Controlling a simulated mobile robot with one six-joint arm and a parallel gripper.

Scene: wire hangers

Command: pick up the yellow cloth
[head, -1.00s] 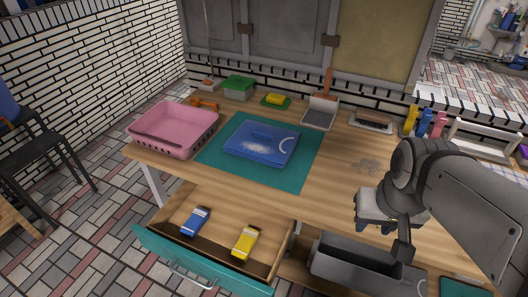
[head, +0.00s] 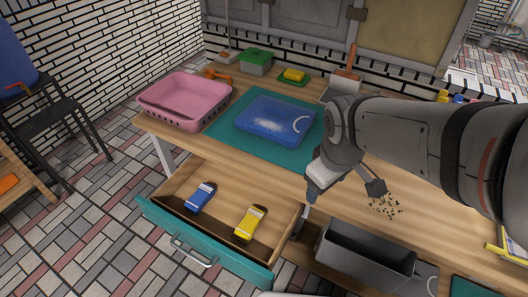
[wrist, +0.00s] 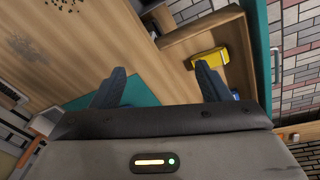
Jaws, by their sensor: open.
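The yellow cloth (head: 250,222) is a small folded bundle with a pale band. It lies in the open drawer (head: 206,262), right of a similar blue bundle (head: 201,197). In the wrist view the yellow cloth (wrist: 210,58) shows just beyond the right fingertip, with the blue one mostly hidden behind that finger. My gripper (head: 345,189) is above the table's front part, to the right of and higher than the drawer. Its fingers are apart with nothing between them, and they also show in the wrist view (wrist: 160,72).
A pink basket (head: 185,100) and a blue tray (head: 272,121) on a green mat (head: 228,128) stand on the table. Dark crumbs (head: 386,205) lie right of my gripper. A grey bin (head: 365,262) stands right of the drawer. The drawer walls surround the cloth.

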